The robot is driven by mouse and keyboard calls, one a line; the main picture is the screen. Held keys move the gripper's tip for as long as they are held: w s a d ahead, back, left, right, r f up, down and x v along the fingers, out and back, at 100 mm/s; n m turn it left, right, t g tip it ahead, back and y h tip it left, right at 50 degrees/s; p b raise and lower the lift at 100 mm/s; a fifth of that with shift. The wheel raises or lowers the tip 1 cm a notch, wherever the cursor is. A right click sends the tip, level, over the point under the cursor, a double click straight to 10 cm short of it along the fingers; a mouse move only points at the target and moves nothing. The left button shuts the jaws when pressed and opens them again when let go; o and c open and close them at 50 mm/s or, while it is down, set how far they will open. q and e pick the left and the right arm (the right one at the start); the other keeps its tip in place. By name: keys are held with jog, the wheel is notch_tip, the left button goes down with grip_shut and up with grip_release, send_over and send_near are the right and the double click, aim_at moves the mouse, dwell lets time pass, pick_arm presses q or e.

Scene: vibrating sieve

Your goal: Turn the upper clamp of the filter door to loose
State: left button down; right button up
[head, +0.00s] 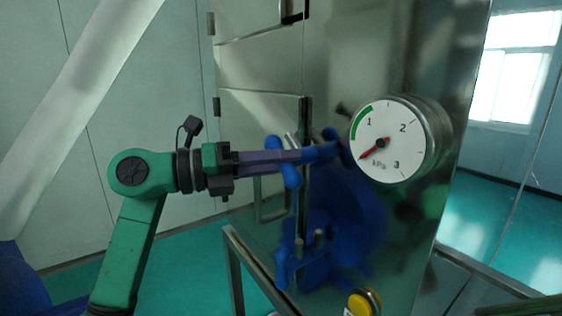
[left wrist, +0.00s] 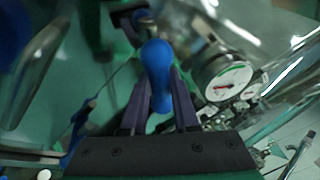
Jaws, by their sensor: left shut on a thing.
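The upper clamp (head: 287,175) of the filter door has a blue handle at mid-picture in the head view. My left gripper (head: 297,156) comes in from the left and is shut on this handle. In the left wrist view, the blue handle (left wrist: 158,72) stands between the two purple fingers of the gripper (left wrist: 160,105). The round blue filter door (head: 350,220) lies behind and below the clamp, partly hidden by it. The lower clamp (head: 283,268), also blue, is apart from the gripper. My right gripper is not in view.
A round pressure gauge (head: 386,141) with a red needle sticks out just right of the clamp; it also shows in the left wrist view (left wrist: 226,80). A yellow button (head: 363,302) sits low on the steel cabinet. A metal frame (head: 236,270) stands below my left gripper.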

pick_arm(q)
jog(key=shift+f+m+y, duration=0.1)
jog(key=shift+m+y, duration=0.3)
jog(key=shift+m, duration=0.6)
jog(key=shift+m+y+b, duration=0.4)
jog(key=shift+m+b, duration=0.1)
jog(key=shift+m, duration=0.6)
jog(key=m+y, duration=0.2)
jog(key=m, duration=0.2)
jog(key=shift+m+t+b, duration=0.3)
jog(key=shift+t, duration=0.1)
jog(key=c, duration=0.7)
grip_release()
